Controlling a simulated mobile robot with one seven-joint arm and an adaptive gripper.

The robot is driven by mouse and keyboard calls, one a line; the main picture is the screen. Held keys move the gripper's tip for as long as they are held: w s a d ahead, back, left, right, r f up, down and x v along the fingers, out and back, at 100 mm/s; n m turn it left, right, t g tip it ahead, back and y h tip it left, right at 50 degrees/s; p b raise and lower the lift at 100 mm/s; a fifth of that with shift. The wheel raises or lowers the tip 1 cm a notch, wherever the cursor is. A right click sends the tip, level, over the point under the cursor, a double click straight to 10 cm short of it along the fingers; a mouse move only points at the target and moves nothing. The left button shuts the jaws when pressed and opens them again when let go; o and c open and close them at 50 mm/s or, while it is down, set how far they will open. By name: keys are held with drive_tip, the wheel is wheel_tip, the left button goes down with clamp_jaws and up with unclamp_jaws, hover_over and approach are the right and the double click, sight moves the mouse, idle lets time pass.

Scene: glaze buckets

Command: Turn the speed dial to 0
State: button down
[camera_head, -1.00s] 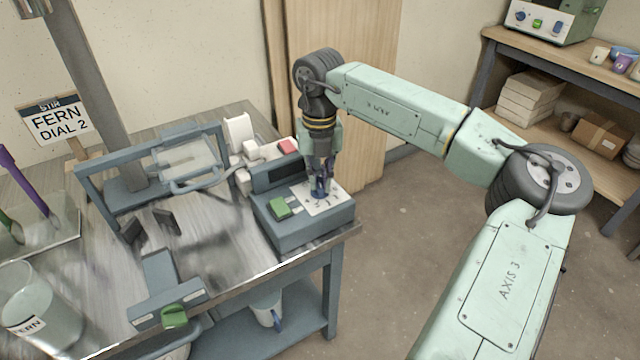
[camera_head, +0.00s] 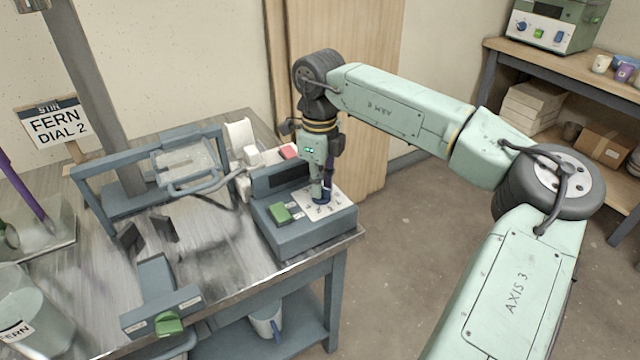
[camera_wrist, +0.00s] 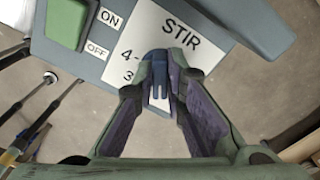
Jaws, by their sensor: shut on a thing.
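The grey-blue control box (camera_head: 300,238) stands at the table's right front corner, with a white label plate on top. The wrist view shows the plate (camera_wrist: 190,30) with "STIR" and the numbers 4 and 3. The dark blue speed dial (camera_wrist: 158,68) sits on the plate between my two purple-padded fingers. My gripper (camera_head: 321,196) points down over the plate and is shut on the dial. It fills the lower half of the wrist view (camera_wrist: 160,90). The fingers hide part of the dial and the other numbers; I cannot tell its exact setting.
A green ON/OFF switch (camera_head: 280,213) sits beside the dial; it also shows in the wrist view (camera_wrist: 67,22). A grey frame (camera_head: 90,190) and a clamp with a green knob (camera_head: 169,323) stand to the left. A sign (camera_head: 54,125) reads "FERN DIAL 2". Open floor lies to the right.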

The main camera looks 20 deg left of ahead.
drive_tip(key=n, duration=0.4)
drive_tip(key=shift+n, duration=0.3)
drive_tip(key=n, duration=0.4)
drive_tip(key=shift+s+n, duration=0.15)
drive_tip(key=shift+n, duration=0.25)
drive_tip(key=c, duration=1.6)
unclamp_jaws()
drive_tip(key=shift+c, duration=0.2)
wheel_tip(320, 180, up, 12)
